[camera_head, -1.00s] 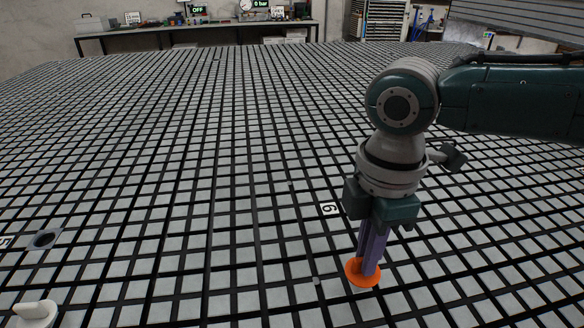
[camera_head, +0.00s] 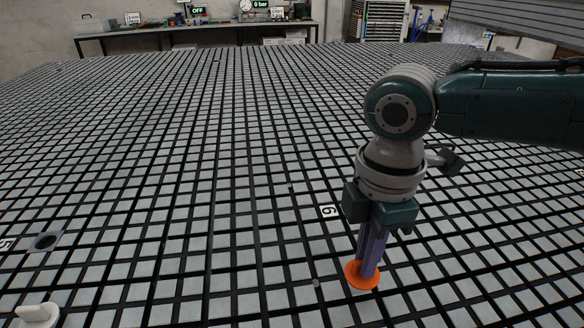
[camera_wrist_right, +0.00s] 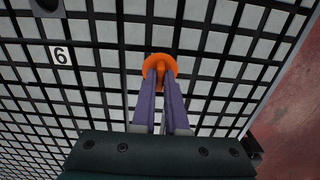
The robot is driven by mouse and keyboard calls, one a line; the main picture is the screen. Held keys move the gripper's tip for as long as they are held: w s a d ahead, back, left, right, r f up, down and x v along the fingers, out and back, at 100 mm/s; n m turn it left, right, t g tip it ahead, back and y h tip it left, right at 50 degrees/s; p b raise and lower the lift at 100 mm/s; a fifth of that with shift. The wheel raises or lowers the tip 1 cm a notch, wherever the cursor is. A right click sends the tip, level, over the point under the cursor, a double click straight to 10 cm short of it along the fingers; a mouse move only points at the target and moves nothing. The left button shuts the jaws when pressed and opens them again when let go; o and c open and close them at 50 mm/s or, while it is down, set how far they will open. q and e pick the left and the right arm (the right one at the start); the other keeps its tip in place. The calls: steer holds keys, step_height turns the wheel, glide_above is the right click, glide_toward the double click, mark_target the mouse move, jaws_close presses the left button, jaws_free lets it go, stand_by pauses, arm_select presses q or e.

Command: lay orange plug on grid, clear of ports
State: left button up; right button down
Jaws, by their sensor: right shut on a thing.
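The orange plug (camera_head: 361,277) is a round disc at the tips of my right gripper's purple fingers, low over the grid table (camera_head: 235,262). My right gripper (camera_head: 367,268) points down and is shut on the plug. In the right wrist view the plug (camera_wrist_right: 160,67) sits between the fingertips (camera_wrist_right: 160,74), with the grid behind it. I cannot tell whether the plug touches the grid. A dark round port (camera_wrist_right: 46,5) shows at the top left of the right wrist view, apart from the plug. My left gripper is not in view.
A number 6 label (camera_head: 329,212) lies on the grid left of my right gripper. Another port (camera_head: 45,241) is at the far left, and a white handled piece (camera_head: 37,313) is at the bottom left. A bench (camera_head: 200,36) stands at the back.

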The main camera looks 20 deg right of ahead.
steer(key=shift+f+b, duration=0.45)
steer(key=shift+f, duration=0.25)
steer(key=c, duration=0.9)
jaws_free()
steer(key=shift+o, duration=0.2)
